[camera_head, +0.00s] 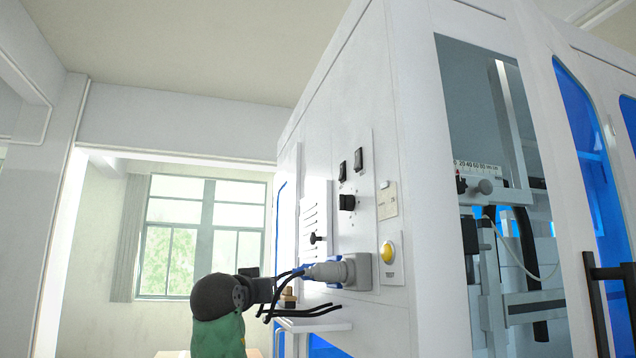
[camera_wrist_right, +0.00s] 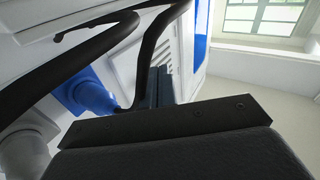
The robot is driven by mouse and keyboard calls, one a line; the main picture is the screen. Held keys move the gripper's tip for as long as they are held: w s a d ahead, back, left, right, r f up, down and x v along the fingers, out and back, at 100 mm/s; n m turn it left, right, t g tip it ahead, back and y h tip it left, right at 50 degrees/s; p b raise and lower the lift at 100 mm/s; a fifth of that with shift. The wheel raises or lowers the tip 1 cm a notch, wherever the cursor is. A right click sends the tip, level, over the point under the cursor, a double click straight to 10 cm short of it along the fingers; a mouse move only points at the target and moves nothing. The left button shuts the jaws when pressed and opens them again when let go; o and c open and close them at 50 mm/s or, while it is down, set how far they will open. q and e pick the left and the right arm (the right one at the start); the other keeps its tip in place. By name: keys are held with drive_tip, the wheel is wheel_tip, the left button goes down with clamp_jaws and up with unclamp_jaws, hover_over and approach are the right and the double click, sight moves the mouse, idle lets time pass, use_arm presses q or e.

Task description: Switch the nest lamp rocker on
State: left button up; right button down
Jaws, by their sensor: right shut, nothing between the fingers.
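Two black rocker switches, a left one (camera_head: 343,171) and a right one (camera_head: 358,159), sit on a grey plate high on the white machine's side panel. I cannot read which one is the nest lamp rocker, or their positions. My right gripper (camera_head: 272,287) is below and left of both rockers, beside the blue plug (camera_head: 335,271) and its black cables, apart from the rockers. In the right wrist view the dark fingers (camera_wrist_right: 162,86) are together and empty, partly behind a cable. The blue plug (camera_wrist_right: 88,95) is at their left. My left gripper is not in view.
A black knob (camera_head: 347,202) sits under the rockers, a yellow button (camera_head: 388,253) lower right, and another black knob (camera_head: 316,238) on the left. A small white shelf (camera_head: 315,325) is below.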

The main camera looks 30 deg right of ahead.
sight(340, 173)
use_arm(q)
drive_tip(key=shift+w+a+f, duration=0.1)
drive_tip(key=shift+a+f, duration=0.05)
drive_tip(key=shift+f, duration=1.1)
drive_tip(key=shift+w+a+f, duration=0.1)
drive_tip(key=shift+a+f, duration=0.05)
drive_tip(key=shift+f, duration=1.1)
use_arm(e)
drive_tip(key=s+r+m+g+h, duration=0.2)
drive_tip(key=r+m+g+h, duration=0.3)
drive_tip(key=r+g, duration=0.4)
drive_tip(key=s+r+m+g+h, duration=0.2)
drive_tip(key=r+m+g+h, duration=0.4)
drive_tip(key=r+g, duration=0.3)
drive_tip(key=shift+s+m+g, duration=0.3)
drive_tip(key=shift+m, duration=0.2)
drive_tip(key=shift+d+r, duration=0.1)
